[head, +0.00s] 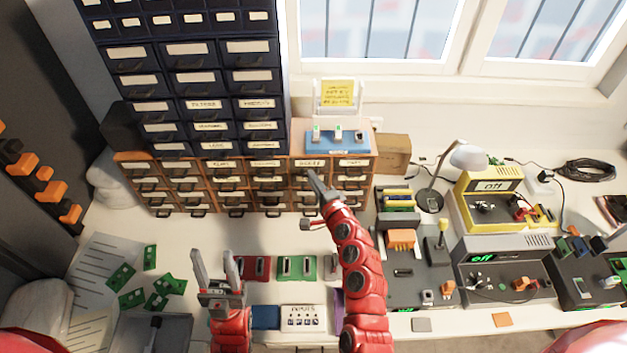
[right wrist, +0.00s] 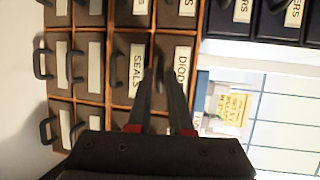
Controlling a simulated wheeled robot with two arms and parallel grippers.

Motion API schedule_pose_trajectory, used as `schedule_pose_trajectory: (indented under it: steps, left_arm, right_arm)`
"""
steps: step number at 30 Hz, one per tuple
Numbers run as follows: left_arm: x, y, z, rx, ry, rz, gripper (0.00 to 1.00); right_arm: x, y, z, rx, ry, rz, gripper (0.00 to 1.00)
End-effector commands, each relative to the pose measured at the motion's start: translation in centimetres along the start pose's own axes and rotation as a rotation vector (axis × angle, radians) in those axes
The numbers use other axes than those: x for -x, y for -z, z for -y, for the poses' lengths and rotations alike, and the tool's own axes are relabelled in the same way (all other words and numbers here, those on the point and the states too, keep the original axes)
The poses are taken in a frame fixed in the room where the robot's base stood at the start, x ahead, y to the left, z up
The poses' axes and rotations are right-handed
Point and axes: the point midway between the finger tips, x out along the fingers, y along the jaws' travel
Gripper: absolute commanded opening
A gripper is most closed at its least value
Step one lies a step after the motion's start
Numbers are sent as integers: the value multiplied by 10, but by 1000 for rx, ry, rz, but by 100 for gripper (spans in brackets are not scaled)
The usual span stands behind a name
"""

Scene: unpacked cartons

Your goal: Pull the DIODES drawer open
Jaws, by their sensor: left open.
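The DIODES drawer (head: 310,164) is in the top row of the brown drawer cabinet, second from the right, and looks closed. Its label (right wrist: 182,68) shows sideways in the right wrist view, beside the SEALS drawer label (right wrist: 137,68). My right gripper (head: 318,178) is at the front of the DIODES drawer. In the right wrist view its fingertips (right wrist: 156,75) are close together where the drawer's handle would be. They hide the handle, so I cannot tell whether they grip it. My left gripper (head: 218,272) is open and empty, fingers up, above the front of the bench.
A dark blue drawer cabinet (head: 190,75) stands above the brown drawers. A blue tray (head: 335,141) and a yellow note (head: 338,92) are on top. Red and green boards (head: 296,268) lie in front. A lamp (head: 468,155) and instruments (head: 490,195) occupy the right.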

Motion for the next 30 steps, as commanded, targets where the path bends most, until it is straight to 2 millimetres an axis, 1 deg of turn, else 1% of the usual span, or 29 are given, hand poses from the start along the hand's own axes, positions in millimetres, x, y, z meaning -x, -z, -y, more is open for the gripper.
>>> schedule_pose_trajectory:
  steps: [1, 2, 3, 30]
  left_arm:
    - [0, 0, 0, 0, 0, 0, 50]
    - [0, 0, 0, 0, 0, 0, 50]
    - [0, 0, 0, 0, 0, 0, 50]
    - [0, 0, 0, 0, 0, 0, 50]
  right_arm:
    - [0, 0, 0, 0, 0, 0, 8]
    - [0, 0, 0, 0, 0, 0, 3]
    - [0, 0, 0, 0, 0, 0, 0]
    - [0, 0, 0, 0, -1, 0, 0]
